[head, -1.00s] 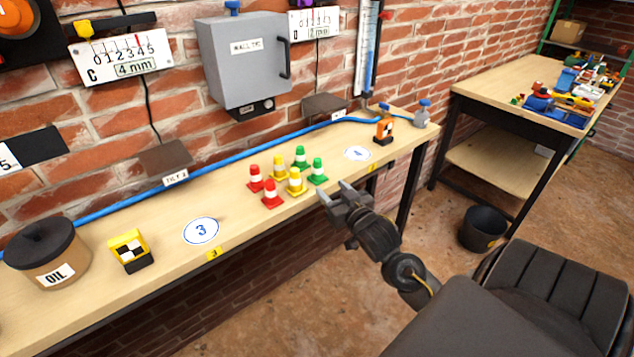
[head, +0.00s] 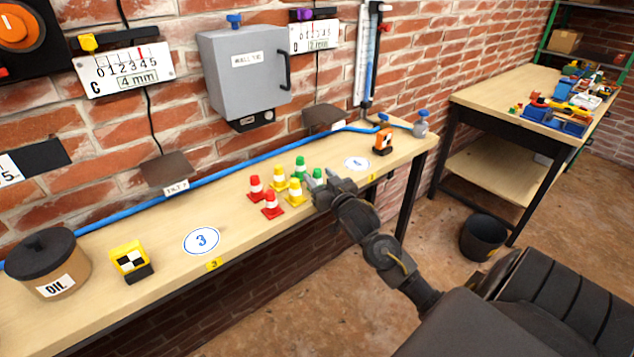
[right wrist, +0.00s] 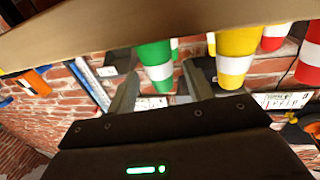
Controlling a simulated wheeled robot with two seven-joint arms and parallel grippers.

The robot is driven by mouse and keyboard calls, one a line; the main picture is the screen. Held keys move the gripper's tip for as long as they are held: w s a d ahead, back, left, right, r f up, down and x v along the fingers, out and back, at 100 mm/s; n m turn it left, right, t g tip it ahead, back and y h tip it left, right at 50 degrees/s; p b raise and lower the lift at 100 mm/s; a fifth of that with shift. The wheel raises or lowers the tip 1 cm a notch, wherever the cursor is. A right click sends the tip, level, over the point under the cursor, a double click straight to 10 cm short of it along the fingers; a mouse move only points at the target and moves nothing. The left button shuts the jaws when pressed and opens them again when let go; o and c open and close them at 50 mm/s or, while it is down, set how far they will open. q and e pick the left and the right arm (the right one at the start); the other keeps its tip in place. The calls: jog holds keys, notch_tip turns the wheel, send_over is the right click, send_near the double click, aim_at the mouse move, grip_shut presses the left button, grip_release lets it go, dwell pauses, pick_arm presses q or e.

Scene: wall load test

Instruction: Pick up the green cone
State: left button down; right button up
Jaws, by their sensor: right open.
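Two green cones with white bands stand on the wooden wall bench. The rear green cone (head: 300,167) is in plain view. The nearer green cone (head: 317,174) is partly hidden behind my right gripper (head: 319,180). In the right wrist view, which looks upside down, a green cone (right wrist: 155,62) shows between the two spread fingers of my right gripper (right wrist: 160,92). The gripper is open and holds nothing; I cannot tell whether a finger touches the cone. My left gripper is not in view.
Two yellow cones (head: 294,192) and two red cones (head: 271,206) stand close left of the green ones. An orange marker block (head: 383,141) stands to the right, past a round white label (head: 357,163). A blue hose (head: 240,167) runs along the wall.

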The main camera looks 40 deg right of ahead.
aim_at(314, 171)
jog(key=x, duration=0.3)
jog(key=shift+w, duration=0.25)
jog(key=shift+a, duration=0.1)
jog(key=c, duration=1.1)
jog(key=shift+r, duration=0.15)
